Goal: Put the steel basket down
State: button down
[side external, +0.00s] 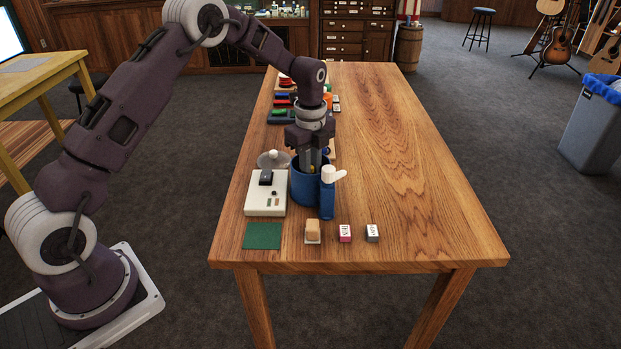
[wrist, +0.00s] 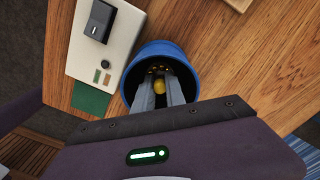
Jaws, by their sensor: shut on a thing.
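My gripper (side external: 316,163) points straight down into the round blue tub (side external: 303,189) on the wooden table. In the wrist view its two grey fingers (wrist: 160,90) reach inside the rim of the blue tub (wrist: 131,70). The gripper is shut on the steel basket, which is down inside the tub and mostly hidden by the fingers and the tub wall. Several small brass-coloured pieces show at the fingertips, with a rounded yellow thing (wrist: 159,87) between the fingers. I cannot tell whether the basket touches the tub's bottom.
A white device (side external: 266,193) stands left of the tub, with a grey lid-like disc (side external: 273,159) behind it. A blue spray bottle (side external: 328,200) stands close at the tub's front right. A green mat (side external: 262,236) and small blocks (side external: 345,233) lie in front. The table's right side is clear.

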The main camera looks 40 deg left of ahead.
notch_tip(320, 180, up, 10)
jog(key=s+d+f, duration=0.1)
jog(key=s+f, duration=0.1)
jog(key=s, duration=0.7)
jog(key=s+d+f, duration=0.1)
jog(key=s+d, duration=0.1)
jog(key=s, duration=0.6)
jog(key=shift+n, duration=0.4)
jog(key=f, duration=0.9)
jog(key=shift+s+a, duration=0.15)
jog(key=shift+a, duration=0.1)
jog(key=c, duration=1.4)
grip_release()
